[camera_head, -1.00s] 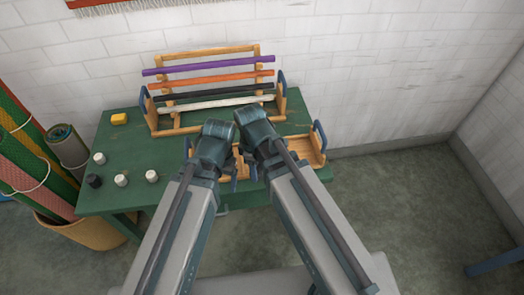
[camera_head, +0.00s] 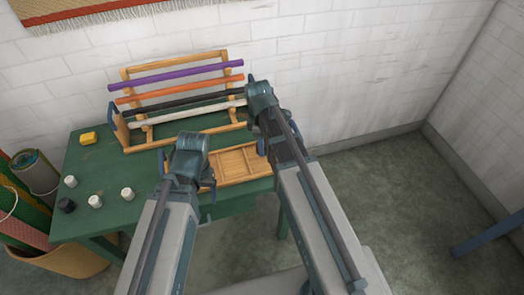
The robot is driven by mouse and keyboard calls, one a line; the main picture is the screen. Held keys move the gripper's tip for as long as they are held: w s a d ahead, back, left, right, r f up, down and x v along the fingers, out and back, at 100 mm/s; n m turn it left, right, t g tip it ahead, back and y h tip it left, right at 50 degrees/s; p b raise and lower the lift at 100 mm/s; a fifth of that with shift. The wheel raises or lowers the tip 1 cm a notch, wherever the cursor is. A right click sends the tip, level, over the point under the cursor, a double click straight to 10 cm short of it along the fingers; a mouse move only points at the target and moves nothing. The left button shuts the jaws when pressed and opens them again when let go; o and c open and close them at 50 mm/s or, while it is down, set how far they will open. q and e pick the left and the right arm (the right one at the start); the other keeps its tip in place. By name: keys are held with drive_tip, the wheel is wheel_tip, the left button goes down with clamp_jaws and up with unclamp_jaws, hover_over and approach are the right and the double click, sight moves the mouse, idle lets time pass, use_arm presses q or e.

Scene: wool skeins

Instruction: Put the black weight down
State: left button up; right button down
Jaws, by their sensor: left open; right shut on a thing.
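A small black weight (camera_head: 66,205) stands on the green table (camera_head: 103,165) near its left front edge, with white weights (camera_head: 95,201) beside it. My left gripper (camera_head: 205,186) is open at the left end of the wooden tray (camera_head: 238,165), well right of the black weight; its fingers are mostly hidden. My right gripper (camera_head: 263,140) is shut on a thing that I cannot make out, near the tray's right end. My own arm hides its jaws and what is in them.
A wooden rack (camera_head: 185,145) with purple, orange, black and white rods stands at the table's back. A yellow block (camera_head: 88,138) lies at the back left. A basket of rolled cloth (camera_head: 75,259) stands on the floor at left.

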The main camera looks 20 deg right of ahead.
drive_tip(key=shift+f+b, duration=1.65)
drive_tip(key=shift+f, duration=0.1)
drive_tip(key=shift+f, duration=0.15)
drive_tip(key=shift+c, duration=1.6)
unclamp_jaws()
drive_tip(key=r+p, duration=1.2)
drive_tip(key=shift+a+r, duration=0.25)
drive_tip(key=shift+a, duration=0.1)
drive_tip(key=s+a+m, duration=0.9)
drive_tip(key=s+m, duration=0.1)
drive_tip(key=s, duration=0.4)
drive_tip(key=shift+s+a+h, duration=0.2)
drive_tip(key=shift+a+h, duration=0.1)
drive_tip(key=shift+a, duration=0.1)
